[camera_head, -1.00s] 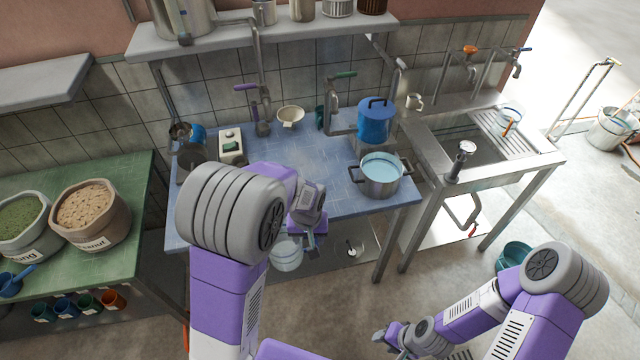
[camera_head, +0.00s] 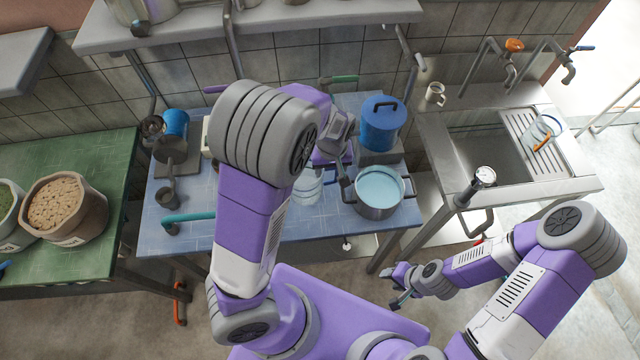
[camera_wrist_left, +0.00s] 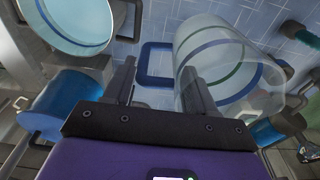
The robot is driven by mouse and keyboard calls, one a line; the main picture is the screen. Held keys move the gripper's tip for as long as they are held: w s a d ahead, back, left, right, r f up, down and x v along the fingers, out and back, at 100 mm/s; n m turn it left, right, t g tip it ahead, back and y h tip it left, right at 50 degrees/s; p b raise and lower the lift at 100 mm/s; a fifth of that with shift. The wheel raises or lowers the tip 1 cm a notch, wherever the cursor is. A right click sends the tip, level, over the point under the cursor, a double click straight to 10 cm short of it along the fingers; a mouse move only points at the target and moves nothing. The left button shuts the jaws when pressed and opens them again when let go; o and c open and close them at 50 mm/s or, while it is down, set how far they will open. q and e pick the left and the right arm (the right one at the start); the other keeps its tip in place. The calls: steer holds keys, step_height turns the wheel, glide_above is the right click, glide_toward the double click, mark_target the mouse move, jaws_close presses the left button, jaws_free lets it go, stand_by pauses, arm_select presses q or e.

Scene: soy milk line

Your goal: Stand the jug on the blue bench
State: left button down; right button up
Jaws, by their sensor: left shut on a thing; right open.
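In the left wrist view the jug (camera_wrist_left: 222,65) lies along the right finger, and a blue loop shows between the fingers. I cannot tell whether the jug's base touches the bench or hangs just above it. My right gripper (camera_head: 400,288) is open and empty, low in front of the bench.
A steel pot (camera_head: 380,208) of pale liquid stands close right of the jug, with a blue lidded container (camera_head: 382,125) behind. A teal-handled tool (camera_head: 188,217) lies at the bench's front left. The sink (camera_head: 483,150) is to the right, the green table (camera_head: 95,165) left.

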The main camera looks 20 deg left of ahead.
mark_target(328, 184)
arm_select(q)
steer(key=f, duration=0.4)
steer(key=f+b, duration=0.1)
steer(key=f, duration=0.1)
steer(key=shift+s, duration=0.35)
step_height(328, 184, down, 3)
steer(key=shift+f, duration=0.1)
arm_select(e)
steer(key=shift+s+f, duration=0.3)
steer(key=shift+f, duration=0.55)
arm_select(q)
steer(key=shift+b, duration=0.3)
steer(key=shift+f, duration=0.1)
steer(key=shift+c, duration=1.8)
jaws_free()
arm_select(e)
steer(key=shift+f, duration=0.1)
